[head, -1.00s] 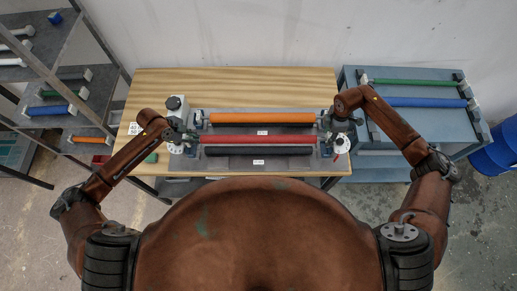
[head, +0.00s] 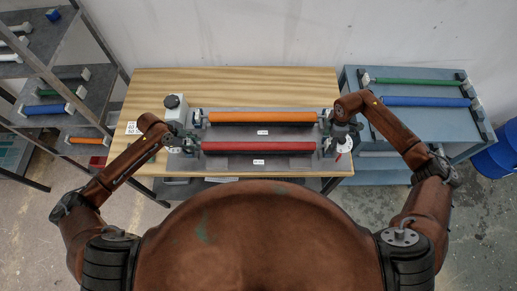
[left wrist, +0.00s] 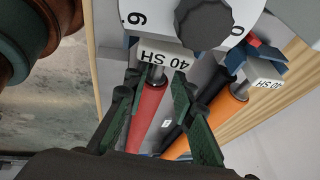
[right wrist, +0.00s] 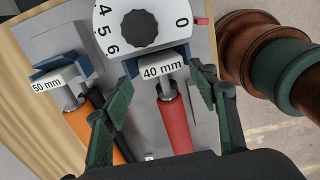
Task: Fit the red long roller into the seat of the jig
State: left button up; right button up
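The red long roller (head: 258,147) lies level across the front of the jig (head: 225,162), parallel to the orange roller (head: 262,117) behind it. Its 40 SH end block (left wrist: 168,56) shows in the left wrist view and its 40 mm end block (right wrist: 163,69) in the right wrist view, each at a blue bracket by a dial. I cannot tell how deep the blocks sit. My left gripper (left wrist: 155,95) is open, its fingers on either side of the roller's left end, apart from it. My right gripper (right wrist: 165,92) is open around the right end likewise.
The jig stands on a wooden table (head: 290,82). A left rack (head: 70,110) holds several rollers. A blue-grey cart (head: 420,125) on the right carries a green roller (head: 415,82) and a blue roller (head: 425,102). A blue barrel (head: 500,155) is at far right.

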pick_arm(q)
jog(key=shift+s, duration=0.1)
pick_arm(e)
jog(key=shift+o, duration=0.2)
jog(key=shift+s+r, duration=0.1)
pick_arm(q)
jog(key=shift+w, duration=0.35)
pick_arm(e)
jog(key=shift+w+f, duration=0.25)
jog(key=shift+w, duration=0.1)
jog(key=shift+s+r, duration=0.15)
jog(key=shift+s, duration=0.05)
jog(key=shift+r, duration=0.15)
pick_arm(q)
jog(key=v, duration=1.2)
jog(key=shift+s+f, duration=0.1)
pick_arm(e)
notch_tip(320, 180, up, 12)
jog(key=shift+f, duration=0.2)
